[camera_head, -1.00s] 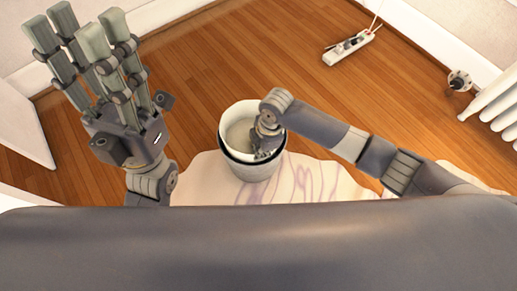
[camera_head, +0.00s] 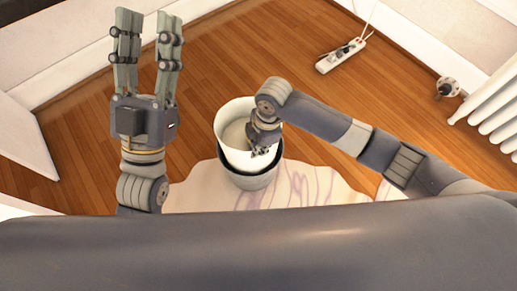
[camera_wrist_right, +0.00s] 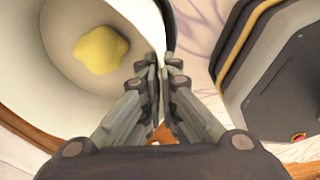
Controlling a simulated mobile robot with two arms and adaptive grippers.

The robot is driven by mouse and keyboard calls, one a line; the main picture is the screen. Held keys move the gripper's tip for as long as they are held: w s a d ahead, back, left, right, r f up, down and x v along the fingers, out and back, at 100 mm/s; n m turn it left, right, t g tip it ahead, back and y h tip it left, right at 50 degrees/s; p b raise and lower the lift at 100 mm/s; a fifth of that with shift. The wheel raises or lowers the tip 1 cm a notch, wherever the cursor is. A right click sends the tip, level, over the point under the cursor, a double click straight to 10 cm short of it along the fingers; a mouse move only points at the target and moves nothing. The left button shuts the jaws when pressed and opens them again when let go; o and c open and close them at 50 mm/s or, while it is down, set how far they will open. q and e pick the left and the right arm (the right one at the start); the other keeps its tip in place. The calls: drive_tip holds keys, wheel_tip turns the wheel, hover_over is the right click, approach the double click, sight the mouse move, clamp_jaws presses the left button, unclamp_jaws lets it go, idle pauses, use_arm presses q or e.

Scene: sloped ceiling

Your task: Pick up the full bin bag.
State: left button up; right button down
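The white bin bag (camera_head: 237,150) is an open, cup-like shape standing partly raised out of a grey bin (camera_head: 255,181) in the head view. In the right wrist view I look into the bag (camera_wrist_right: 50,60), where a yellow lump (camera_wrist_right: 102,50) lies. My right gripper (camera_head: 264,150) reaches the bag's right rim. In the wrist view its fingers (camera_wrist_right: 162,75) are close together on the bag's edge, though the contact is partly hidden. My left gripper (camera_head: 146,50) is raised to the left of the bin, fingers up, apart and empty.
A power strip (camera_head: 342,56) lies at the upper right. A white radiator (camera_head: 490,105) stands at the right wall. Floor behind the bin is clear.

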wheel_tip(320, 180, up, 4)
drive_tip(key=shift+a+r+p, duration=0.1)
drive_tip(key=shift+r+p, duration=0.1)
drive_tip(key=shift+p, duration=0.65)
wheel_tip(320, 180, up, 3)
drive_tip(key=shift+r+p, duration=0.1)
drive_tip(key=shift+p, duration=0.55)
use_arm(q)
drive_tip(key=w+f+g+y, duration=0.4)
drive_tip(key=f+g, duration=0.5)
drive_tip(key=f, duration=0.6)
use_arm(e)
drive_tip(key=shift+r, duration=0.4)
use_arm(q)
wheel_tip(320, 180, up, 7)
drive_tip(key=h+p, duration=0.1)
drive_tip(key=p, duration=0.6)
drive_tip(key=shift+w+a+p, duration=0.3)
drive_tip(key=shift+w+a, duration=0.1)
use_arm(e)
wheel_tip(320, 180, up, 7)
drive_tip(key=shift+w+r, duration=0.1)
drive_tip(key=shift+r, duration=0.05)
